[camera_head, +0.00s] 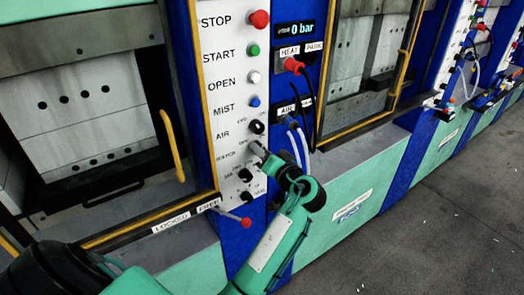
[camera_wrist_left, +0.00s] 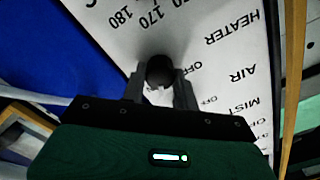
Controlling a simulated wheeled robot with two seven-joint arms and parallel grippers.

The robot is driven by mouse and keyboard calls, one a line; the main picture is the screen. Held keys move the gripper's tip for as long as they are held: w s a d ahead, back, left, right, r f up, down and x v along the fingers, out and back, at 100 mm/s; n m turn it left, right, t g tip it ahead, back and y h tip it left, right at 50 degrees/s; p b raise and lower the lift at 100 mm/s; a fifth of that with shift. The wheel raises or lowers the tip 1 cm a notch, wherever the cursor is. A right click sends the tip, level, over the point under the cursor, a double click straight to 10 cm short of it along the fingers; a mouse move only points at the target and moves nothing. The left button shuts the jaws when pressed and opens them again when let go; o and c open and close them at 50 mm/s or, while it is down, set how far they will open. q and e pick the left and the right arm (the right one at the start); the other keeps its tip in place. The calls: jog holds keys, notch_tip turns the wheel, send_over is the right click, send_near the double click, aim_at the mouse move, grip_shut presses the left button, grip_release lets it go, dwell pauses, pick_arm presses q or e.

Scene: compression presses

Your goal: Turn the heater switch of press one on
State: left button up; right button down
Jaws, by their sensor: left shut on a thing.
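The control panel (camera_head: 225,90) of the nearest press is white, with labelled buttons and black knobs down its face. My left gripper (camera_head: 257,150) reaches up to this panel from below, level with the HEATER label. In the left wrist view, my left gripper (camera_wrist_left: 159,90) has its two fingers on either side of a round black knob, the heater switch (camera_wrist_left: 159,70), and is shut on it. The knob lines up with the HEATER lettering (camera_wrist_left: 230,28). An OFF mark shows beside it. The fingers hide the switch in the head view. My right gripper is not in view.
The AIR knob (camera_head: 256,127) is just above the gripper, and a black dial (camera_head: 245,175) is just below. A red-knobbed lever (camera_head: 246,222) sticks out low on the panel. Hoses (camera_head: 298,145) hang close on the right. Floor (camera_head: 450,220) at the right is clear.

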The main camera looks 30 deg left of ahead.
pick_arm(q)
jog(key=shift+m, duration=0.5)
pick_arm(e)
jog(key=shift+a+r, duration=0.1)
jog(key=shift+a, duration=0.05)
pick_arm(q)
jog(key=o, duration=1)
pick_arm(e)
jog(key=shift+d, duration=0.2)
